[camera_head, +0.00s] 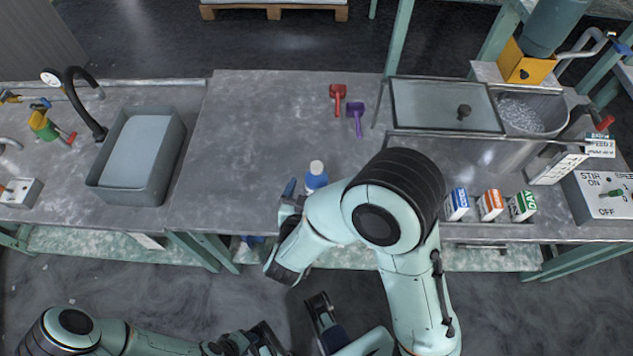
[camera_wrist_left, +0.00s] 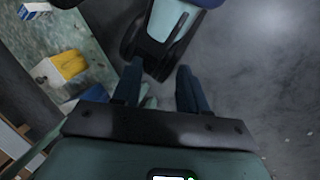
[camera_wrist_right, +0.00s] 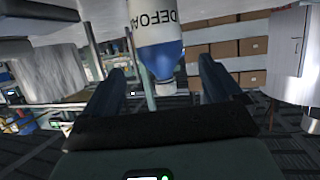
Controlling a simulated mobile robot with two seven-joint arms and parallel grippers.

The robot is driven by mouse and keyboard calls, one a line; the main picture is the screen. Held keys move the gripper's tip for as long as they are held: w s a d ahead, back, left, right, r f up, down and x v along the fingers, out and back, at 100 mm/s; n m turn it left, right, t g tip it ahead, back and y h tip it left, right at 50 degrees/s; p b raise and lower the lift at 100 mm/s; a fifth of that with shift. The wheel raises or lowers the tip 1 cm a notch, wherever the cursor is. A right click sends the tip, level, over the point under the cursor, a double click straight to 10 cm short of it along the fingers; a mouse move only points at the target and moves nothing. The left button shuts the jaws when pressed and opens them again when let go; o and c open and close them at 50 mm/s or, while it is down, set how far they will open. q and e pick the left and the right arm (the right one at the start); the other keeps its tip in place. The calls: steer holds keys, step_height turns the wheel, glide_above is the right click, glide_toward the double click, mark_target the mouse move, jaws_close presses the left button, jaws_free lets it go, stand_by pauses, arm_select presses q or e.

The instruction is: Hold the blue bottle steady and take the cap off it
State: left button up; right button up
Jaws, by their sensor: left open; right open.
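The blue bottle (camera_head: 316,182) with a white cap (camera_head: 316,167) stands upright near the front edge of the grey bench in the head view. In the right wrist view the bottle (camera_wrist_right: 157,38) appears upside down with a white label, ahead of and between the open fingers of my right gripper (camera_wrist_right: 165,85). In the head view my right gripper (camera_head: 290,188) is just left of the bottle, partly hidden by its forearm. My left gripper (camera_wrist_left: 160,88) is open and empty, low in front of the bench and away from the bottle.
A grey sink (camera_head: 139,158) is at left. A red scoop (camera_head: 338,97) and a purple scoop (camera_head: 356,118) lie behind the bottle. Several small cartons (camera_head: 490,205) stand to the right, beside a glass-lidded tank (camera_head: 445,104). The bench between sink and bottle is clear.

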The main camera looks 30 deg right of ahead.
mark_target(318, 176)
steer(key=x, duration=0.2)
steer(key=shift+w+d+f, duration=0.2)
steer(key=shift+w+d, duration=0.05)
steer(key=b+x, duration=0.1)
steer(key=x, duration=0.1)
steer(key=b+x, duration=0.1)
steer(key=x, duration=0.1)
steer(key=shift+w+f, duration=0.15)
steer(key=shift+f, duration=0.25)
steer(key=shift+w+d, duration=0.25)
steer(key=shift+w, duration=0.05)
arm_select(q)
steer(key=shift+t+y, duration=0.4)
steer(key=shift+t, duration=0.3)
steer(key=w+f, duration=0.1)
steer(key=w+a+f, duration=0.1)
steer(key=w+f, duration=0.1)
steer(key=w, duration=0.1)
steer(key=shift+a, duration=0.4)
arm_select(e)
steer(key=c, duration=1.1)
steer(key=shift+c, duration=0.2)
